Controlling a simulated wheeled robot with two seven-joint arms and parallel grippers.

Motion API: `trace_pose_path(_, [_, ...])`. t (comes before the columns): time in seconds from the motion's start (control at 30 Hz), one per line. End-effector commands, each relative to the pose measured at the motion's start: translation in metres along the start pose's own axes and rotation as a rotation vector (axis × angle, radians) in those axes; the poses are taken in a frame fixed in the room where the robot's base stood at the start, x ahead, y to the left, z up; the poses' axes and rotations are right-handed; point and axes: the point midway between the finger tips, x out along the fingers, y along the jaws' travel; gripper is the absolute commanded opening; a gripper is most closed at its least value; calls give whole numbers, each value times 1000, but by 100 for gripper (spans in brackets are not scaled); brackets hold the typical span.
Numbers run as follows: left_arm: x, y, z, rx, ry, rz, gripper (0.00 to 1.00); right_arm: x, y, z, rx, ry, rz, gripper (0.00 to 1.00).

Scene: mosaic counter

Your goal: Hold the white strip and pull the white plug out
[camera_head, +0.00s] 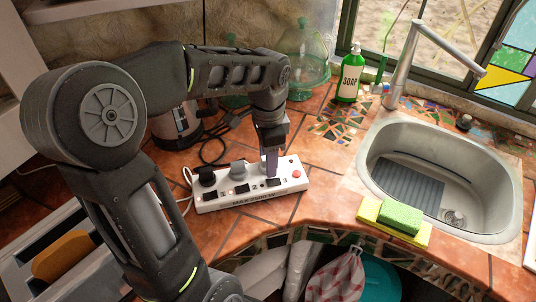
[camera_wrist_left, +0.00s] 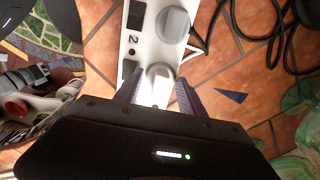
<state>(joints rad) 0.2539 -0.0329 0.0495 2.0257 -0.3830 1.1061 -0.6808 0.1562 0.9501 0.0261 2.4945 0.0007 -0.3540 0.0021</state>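The white strip (camera_head: 222,203) lies on the tiled counter; it also shows in the left wrist view (camera_wrist_left: 140,42). A black plug (camera_head: 206,176) and a grey plug (camera_head: 238,169) stand in it, left of my left gripper (camera_head: 270,171). A red switch (camera_head: 296,174) is at its right end. In the left wrist view, the white plug (camera_wrist_left: 160,78) sits between the fingers of my left gripper (camera_wrist_left: 158,88). The fingers are apart, with a narrow gap seeming to show on each side of it. In the head view the gripper mostly hides this plug. I do not see my right gripper.
Black cords (camera_head: 212,150) lie behind the strip. A green soap bottle (camera_head: 350,78) stands at the back. A sink (camera_head: 440,165) is at the right, with a sponge (camera_head: 400,217) at its near edge. A checked towel (camera_head: 338,277) hangs below the counter edge.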

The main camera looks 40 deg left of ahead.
Motion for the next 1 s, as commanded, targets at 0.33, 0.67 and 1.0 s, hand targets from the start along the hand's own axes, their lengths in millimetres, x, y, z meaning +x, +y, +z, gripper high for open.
trace_pose_path(0.33, [0,0,0,0,0,0,19,0,0,0,0,0,0,61])
trace_pose_path(0.67, [-1,0,0,1,0,-1,37,0,0,0,0,0,0,61])
trace_pose_path(1.0, [0,0,0,0,0,0,61,0,0,0,0,0,0,61])
